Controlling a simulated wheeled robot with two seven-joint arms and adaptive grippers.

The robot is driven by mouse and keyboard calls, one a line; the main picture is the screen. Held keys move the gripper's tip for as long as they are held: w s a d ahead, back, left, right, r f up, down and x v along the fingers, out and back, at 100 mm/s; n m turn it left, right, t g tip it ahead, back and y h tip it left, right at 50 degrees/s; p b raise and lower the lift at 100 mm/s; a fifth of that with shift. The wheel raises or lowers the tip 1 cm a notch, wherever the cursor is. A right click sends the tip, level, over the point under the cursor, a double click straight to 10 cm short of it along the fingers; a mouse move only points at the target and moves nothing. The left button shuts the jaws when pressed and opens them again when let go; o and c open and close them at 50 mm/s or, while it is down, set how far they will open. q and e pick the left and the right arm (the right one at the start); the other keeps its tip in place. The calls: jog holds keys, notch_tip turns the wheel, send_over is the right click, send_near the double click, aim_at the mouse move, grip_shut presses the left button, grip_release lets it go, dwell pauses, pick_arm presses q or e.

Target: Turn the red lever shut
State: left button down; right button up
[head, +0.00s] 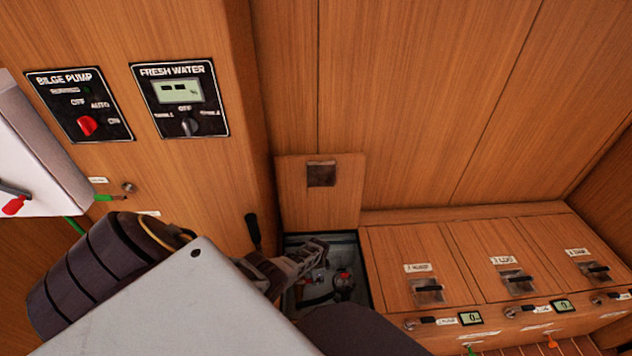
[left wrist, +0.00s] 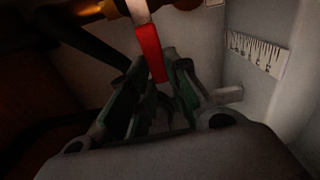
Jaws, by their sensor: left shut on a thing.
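The red lever (left wrist: 150,50) shows in the left wrist view, with a pale metal upper part near a brass-coloured fitting (left wrist: 112,8). Its red end lies between the fingers of my left gripper (left wrist: 160,76), which is shut on it. In the head view my left gripper (head: 312,258) reaches down into the open floor hatch (head: 372,268). The held lever cannot be made out clearly there, as the gripper and arm cover part of the hatch. My right gripper is not in view.
The raised hatch lid (head: 298,192) stands behind the opening. Closed lockers (head: 420,255) line the right. A ruled scale (left wrist: 255,54) is on the compartment wall.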

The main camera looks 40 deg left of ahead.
pick_arm(q)
jog(key=shift+s+d+m, duration=0.2)
jog(key=shift+d+m, duration=0.1)
jog(key=shift+m, duration=0.2)
jog(key=c, duration=1.4)
grip_release()
jog(key=shift+o, duration=0.2)
jog(key=shift+a+r, duration=0.1)
jog(key=shift+r, duration=0.35)
jog(key=shift+r, duration=0.2)
notch_tip(320, 180, up, 11)
jog(key=shift+f, duration=0.2)
dwell(0.5)
